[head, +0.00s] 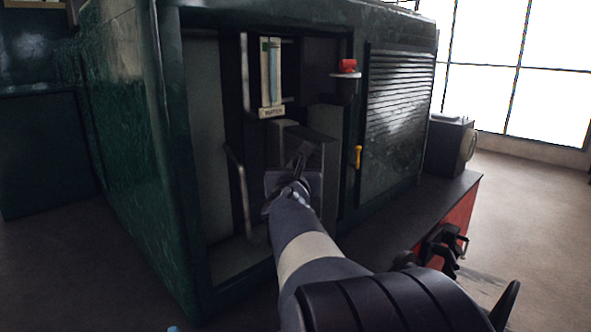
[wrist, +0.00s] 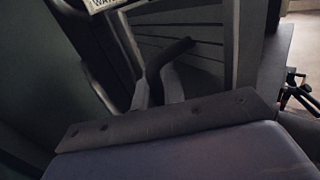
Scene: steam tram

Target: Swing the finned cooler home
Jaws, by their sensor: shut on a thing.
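The finned cooler (head: 317,150) is a dark grey box in the open bay of the green tram body, just below the water gauge's label plate. In the wrist view its finned face (wrist: 205,30) shows as a slatted panel with a plain frame. My gripper (head: 301,160) reaches into the bay in front of it. In the wrist view the gripper (wrist: 168,68) is shut on the cooler near its slats. The exact part between the fingertips is dark and hard to make out. My wrist hides the cooler's lower part in the head view.
A water gauge (head: 271,72) stands above the cooler, with grab rails (head: 240,190) to the left. A red-topped fitting (head: 347,68) and a yellow handle (head: 357,156) sit on the right post. A louvred panel (head: 400,95) is further right. Open floor lies at right.

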